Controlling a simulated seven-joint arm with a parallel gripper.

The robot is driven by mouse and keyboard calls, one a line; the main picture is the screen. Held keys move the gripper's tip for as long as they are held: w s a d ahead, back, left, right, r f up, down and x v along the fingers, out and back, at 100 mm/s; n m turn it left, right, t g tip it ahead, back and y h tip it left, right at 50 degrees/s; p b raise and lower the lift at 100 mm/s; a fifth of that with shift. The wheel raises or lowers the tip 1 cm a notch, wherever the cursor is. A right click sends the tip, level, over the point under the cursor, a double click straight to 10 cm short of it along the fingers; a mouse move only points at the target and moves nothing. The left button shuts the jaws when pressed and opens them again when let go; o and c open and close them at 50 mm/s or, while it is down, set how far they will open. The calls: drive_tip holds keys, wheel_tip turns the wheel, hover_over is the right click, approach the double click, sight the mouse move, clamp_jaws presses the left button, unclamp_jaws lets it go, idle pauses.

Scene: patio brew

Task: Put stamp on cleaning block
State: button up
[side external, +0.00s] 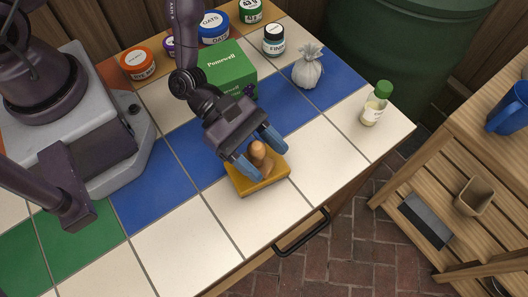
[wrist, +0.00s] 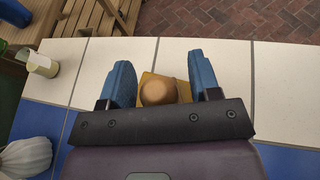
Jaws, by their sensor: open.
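The stamp (side external: 258,152), brown with a rounded knob, stands on the yellow cleaning block (side external: 262,188) on the tiled counter. My gripper (side external: 266,162) is open above the block, with its blue fingers on either side of the stamp. In the wrist view, the stamp's round top (wrist: 158,92) shows between the fingers with a gap on both sides. Part of the yellow block (wrist: 150,76) shows behind it. The stamp's base is partly hidden by a finger in the side view.
A green box (side external: 228,72), a grey tied pouch (side external: 309,68) and several lidded jars stand toward the back. A green-capped bottle (side external: 375,104) stands at the right. White tiles (side external: 325,142) right of the block are clear. The counter's front edge has a black handle (side external: 302,233).

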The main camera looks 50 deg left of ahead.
drive_tip(key=v, duration=0.7)
